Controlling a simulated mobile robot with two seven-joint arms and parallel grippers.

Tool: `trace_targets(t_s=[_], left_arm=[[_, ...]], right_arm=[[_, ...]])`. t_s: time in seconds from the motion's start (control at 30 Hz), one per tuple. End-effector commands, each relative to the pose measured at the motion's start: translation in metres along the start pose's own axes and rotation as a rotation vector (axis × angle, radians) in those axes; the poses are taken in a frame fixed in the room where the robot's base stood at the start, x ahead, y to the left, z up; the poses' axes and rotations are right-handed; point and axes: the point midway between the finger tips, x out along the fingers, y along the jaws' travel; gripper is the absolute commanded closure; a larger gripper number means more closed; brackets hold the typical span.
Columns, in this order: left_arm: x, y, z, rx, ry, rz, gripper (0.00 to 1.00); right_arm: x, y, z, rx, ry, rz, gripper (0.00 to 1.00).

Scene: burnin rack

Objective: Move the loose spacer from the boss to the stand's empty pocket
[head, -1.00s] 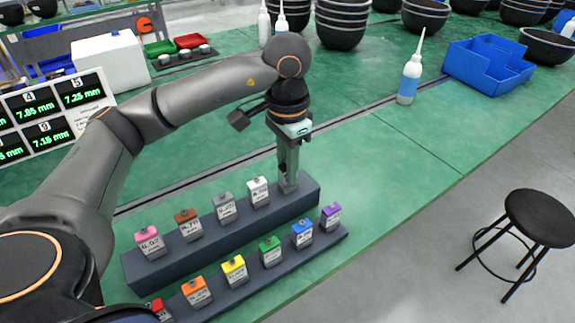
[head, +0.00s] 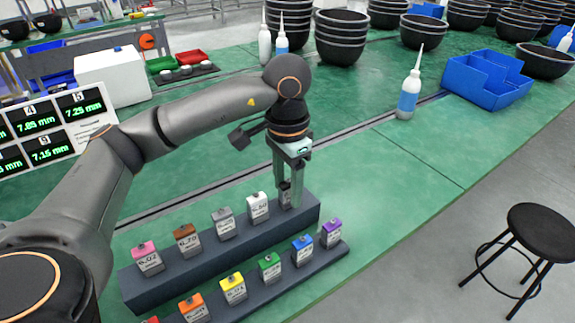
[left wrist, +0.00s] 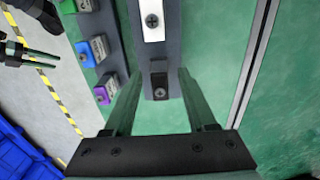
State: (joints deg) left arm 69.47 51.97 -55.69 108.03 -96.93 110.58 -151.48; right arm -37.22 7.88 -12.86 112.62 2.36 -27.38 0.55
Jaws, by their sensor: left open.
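My left gripper (head: 290,203) is open at the right end of the back row of the dark stand (head: 205,254). Its fingers stand on either side of a dark spacer (head: 285,194), with a gap at each side in the left wrist view, where the spacer (left wrist: 160,86) sits upright on the stand. Pink (head: 149,258), brown (head: 187,240), grey (head: 223,223) and white (head: 258,207) spacers stand along the same row. I cannot make out a separate boss or an empty pocket. What looks like my right gripper (left wrist: 50,57) shows dimly at the left wrist view's upper left.
A lower front row holds red, orange (head: 194,307), yellow (head: 233,288), green (head: 270,267), blue (head: 302,250) and purple (head: 331,232) spacers. A display board (head: 55,128), squeeze bottle (head: 408,95) and blue bin (head: 487,80) stand farther off. Green table right of the stand is clear.

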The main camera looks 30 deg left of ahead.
Motion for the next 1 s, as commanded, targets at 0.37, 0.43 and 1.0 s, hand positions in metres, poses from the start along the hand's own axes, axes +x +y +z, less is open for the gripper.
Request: trace_targets(t_s=[0.37, 0.43, 1.0], left_arm=[[-0.065, -0.001, -0.001, -0.001, 0.006, -0.003, 0.43], [-0.079, -0.001, -0.001, -0.001, 0.005, -0.003, 0.43], [-0.125, 0.000, 0.000, 0.000, 0.000, 0.000, 0.43]], right_arm=[[-0.010, -0.014, -0.027, -0.010, 0.010, -0.031, 0.50], [-0.014, -0.012, -0.028, -0.008, 0.009, -0.025, 0.50], [-0.023, -0.001, -0.029, -0.001, 0.011, 0.003, 0.50]])
